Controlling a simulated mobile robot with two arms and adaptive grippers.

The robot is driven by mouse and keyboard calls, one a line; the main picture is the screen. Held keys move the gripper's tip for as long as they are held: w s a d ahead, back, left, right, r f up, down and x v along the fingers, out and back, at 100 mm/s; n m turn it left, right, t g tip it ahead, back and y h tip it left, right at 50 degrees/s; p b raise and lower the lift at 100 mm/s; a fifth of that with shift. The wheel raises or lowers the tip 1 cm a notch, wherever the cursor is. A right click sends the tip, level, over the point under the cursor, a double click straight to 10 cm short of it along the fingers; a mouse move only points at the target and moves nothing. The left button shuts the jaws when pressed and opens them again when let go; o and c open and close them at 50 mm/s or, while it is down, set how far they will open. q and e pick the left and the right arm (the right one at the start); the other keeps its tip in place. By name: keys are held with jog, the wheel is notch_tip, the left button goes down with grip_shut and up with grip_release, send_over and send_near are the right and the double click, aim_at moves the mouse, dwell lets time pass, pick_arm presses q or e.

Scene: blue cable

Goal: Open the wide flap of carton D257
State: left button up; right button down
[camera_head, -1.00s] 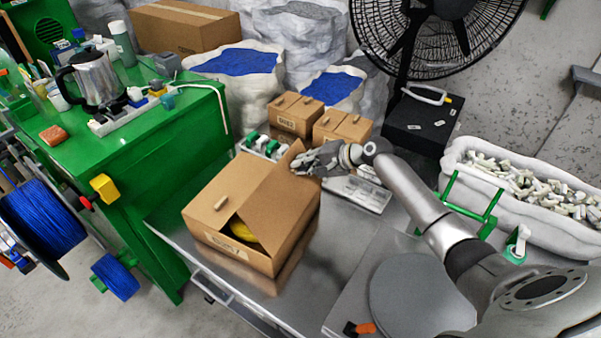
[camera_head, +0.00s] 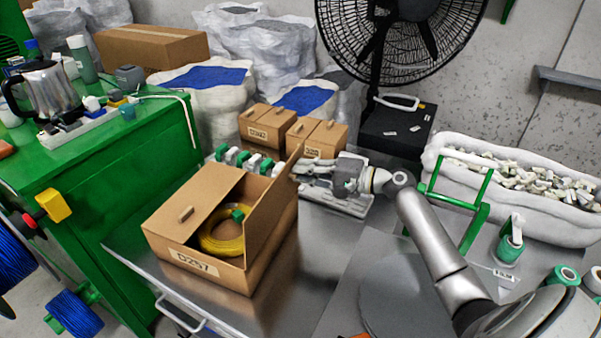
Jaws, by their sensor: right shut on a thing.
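Carton D257 (camera_head: 195,262) is a brown cardboard box on the steel table. Its wide flap (camera_head: 272,205) stands raised along the right side, tilted up from the box. The other flap (camera_head: 205,190), with a small tab handle, lies flat over the left part. Through the opening I see a coiled yellow cable (camera_head: 222,240) and a green piece on it. My right gripper (camera_head: 303,170) is at the far upper end of the wide flap, shut on it; the flap hides part of the fingers. My left gripper is not in view.
Two smaller cartons (camera_head: 266,128) (camera_head: 318,138) stand behind, near white and green connectors (camera_head: 243,160). A green workbench (camera_head: 90,170) is at left. A black case (camera_head: 398,128), a fan (camera_head: 405,40) and a white sack of small parts (camera_head: 520,195) are at right.

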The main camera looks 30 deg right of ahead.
jog(key=shift+s+a+f, duration=0.1)
jog(key=shift+s+f, duration=0.15)
jog(key=shift+f, duration=0.4)
jog(key=c, duration=1.5)
grip_release()
jog(key=shift+w, duration=0.15)
jog(key=shift+r, duration=0.25)
jog(key=v, duration=1.2)
